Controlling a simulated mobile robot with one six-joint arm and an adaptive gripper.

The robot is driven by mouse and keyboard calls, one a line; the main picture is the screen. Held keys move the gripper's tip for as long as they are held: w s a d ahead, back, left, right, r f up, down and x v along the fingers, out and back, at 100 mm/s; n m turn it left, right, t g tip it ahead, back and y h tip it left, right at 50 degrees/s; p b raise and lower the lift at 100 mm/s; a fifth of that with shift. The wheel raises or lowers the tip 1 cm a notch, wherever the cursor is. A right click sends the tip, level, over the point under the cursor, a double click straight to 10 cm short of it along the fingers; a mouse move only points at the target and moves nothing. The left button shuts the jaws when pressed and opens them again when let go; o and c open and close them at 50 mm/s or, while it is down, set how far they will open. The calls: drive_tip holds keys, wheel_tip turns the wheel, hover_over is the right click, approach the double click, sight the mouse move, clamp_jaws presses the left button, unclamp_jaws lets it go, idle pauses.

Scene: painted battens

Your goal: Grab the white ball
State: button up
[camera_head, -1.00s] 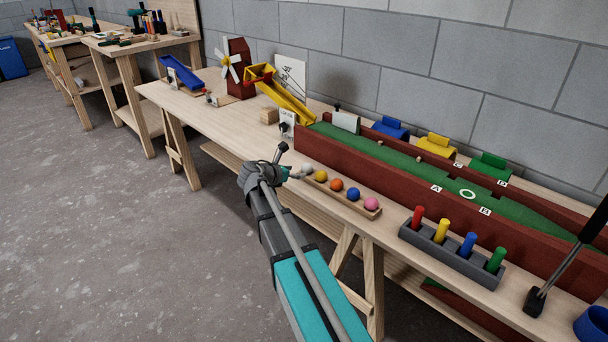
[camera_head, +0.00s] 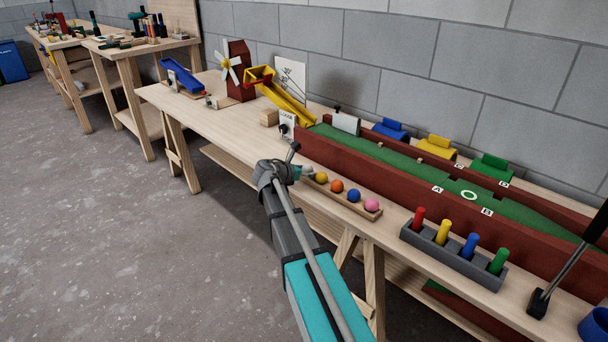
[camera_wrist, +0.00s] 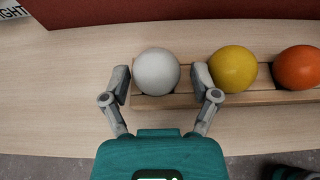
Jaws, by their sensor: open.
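The white ball (camera_wrist: 157,71) sits at the left end of a wooden rack (camera_wrist: 180,100) in the wrist view. My gripper (camera_wrist: 161,80) is open, with one finger on each side of the white ball. The right finger is in the narrow space between the white ball and the yellow ball (camera_wrist: 233,69). I cannot tell whether either finger touches the ball. In the head view my gripper (camera_head: 301,171) is at the rack's left end, and the white ball is mostly hidden there.
An orange ball (camera_head: 337,186), a blue ball (camera_head: 354,196) and a pink ball (camera_head: 371,205) sit farther right on the rack. A dark red wall (camera_head: 350,175) of the green lane stands behind it. A grey peg block (camera_head: 453,256) is to the right.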

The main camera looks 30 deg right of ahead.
drive_tip(key=shift+w+d+f, duration=0.15)
drive_tip(key=shift+d+f, duration=0.05)
drive_tip(key=shift+d, duration=0.25)
drive_tip(key=c, duration=0.9)
drive_tip(key=shift+r, duration=0.1)
drive_tip(key=shift+r+p, duration=1.2)
drive_tip(key=shift+p, duration=0.05)
drive_tip(key=shift+s+a+r+p, duration=0.25)
drive_tip(key=shift+s+r+p, duration=1.5)
drive_tip(key=shift+s, duration=0.6)
drive_tip(key=shift+s+a+r+p, duration=0.3)
drive_tip(key=shift+s+r+p, duration=1.45)
drive_tip(key=shift+s, duration=0.55)
drive_tip(key=shift+s+a+r+p, duration=0.25)
drive_tip(key=shift+s+r+p, duration=1.5)
drive_tip(key=shift+s, duration=0.6)
